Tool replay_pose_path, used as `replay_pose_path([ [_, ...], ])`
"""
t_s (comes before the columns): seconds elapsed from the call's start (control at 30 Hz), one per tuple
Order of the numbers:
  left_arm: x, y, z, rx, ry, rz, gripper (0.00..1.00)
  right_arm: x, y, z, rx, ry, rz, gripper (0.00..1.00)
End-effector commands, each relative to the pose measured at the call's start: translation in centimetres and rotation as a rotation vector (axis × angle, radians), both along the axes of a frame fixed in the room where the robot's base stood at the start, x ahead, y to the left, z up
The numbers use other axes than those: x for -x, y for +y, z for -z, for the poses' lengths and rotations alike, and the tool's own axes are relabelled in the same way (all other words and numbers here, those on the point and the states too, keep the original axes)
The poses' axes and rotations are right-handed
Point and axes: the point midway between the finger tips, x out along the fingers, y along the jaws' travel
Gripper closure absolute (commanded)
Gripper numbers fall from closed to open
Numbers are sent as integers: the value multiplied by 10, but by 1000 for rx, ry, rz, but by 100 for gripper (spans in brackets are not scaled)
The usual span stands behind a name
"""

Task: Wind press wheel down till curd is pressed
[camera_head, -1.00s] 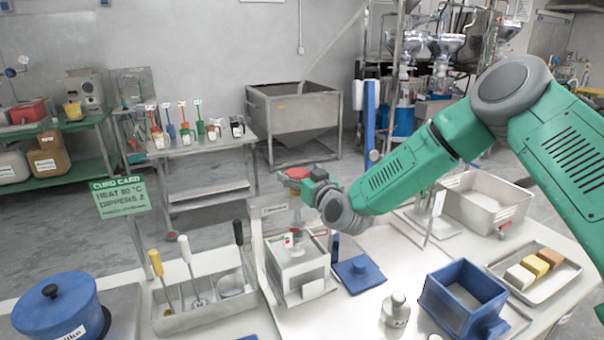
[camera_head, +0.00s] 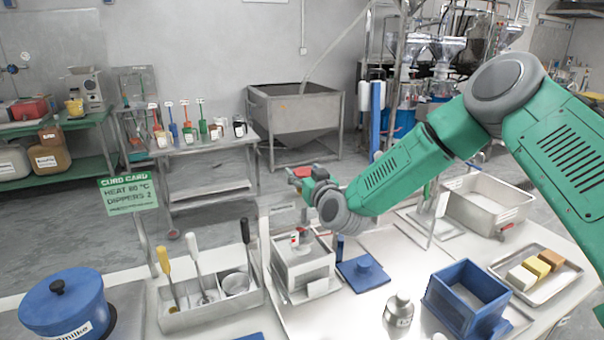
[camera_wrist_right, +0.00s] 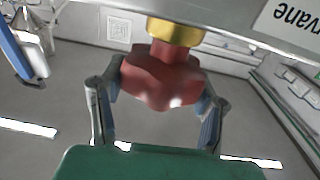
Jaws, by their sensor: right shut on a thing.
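The curd press (camera_head: 303,262) is a pale box-like frame standing on the bench in the head view. Its red press wheel (camera_head: 301,172) sits at the top, by my right gripper (camera_head: 311,178). In the right wrist view the lobed red wheel (camera_wrist_right: 161,76) hangs under a brass collar (camera_wrist_right: 175,31), and my right gripper's fingers are closed around it from both sides. The curd inside the press cannot be made out. My left gripper does not show.
A blue lid-like plate (camera_head: 364,273) lies right of the press. A tool rack (camera_head: 212,312) and a blue pot (camera_head: 63,305) are on the left. A blue square mould (camera_head: 466,297), a metal bottle (camera_head: 398,311) and a tray of blocks (camera_head: 543,272) are on the right.

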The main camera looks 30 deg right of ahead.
Motion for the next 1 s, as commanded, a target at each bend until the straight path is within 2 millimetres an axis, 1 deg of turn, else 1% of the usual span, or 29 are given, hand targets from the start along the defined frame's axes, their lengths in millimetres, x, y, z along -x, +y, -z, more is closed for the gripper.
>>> replay_pose_path([
  [0.03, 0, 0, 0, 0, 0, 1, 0, 1, 5, 4, 3, 10, 16, 74],
  [0.07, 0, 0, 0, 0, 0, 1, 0, 1, 6, 4, 3, 9, 35, 74],
  [0.37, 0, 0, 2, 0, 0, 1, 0, 1, 6, 5, 6, 7, 294, 74],
  [0.7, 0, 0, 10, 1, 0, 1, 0, 1, 6, 6, 2, 6, 600, 74],
  [1.0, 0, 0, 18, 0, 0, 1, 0, 1, 5, 6, 0, 7, 794, 74],
])
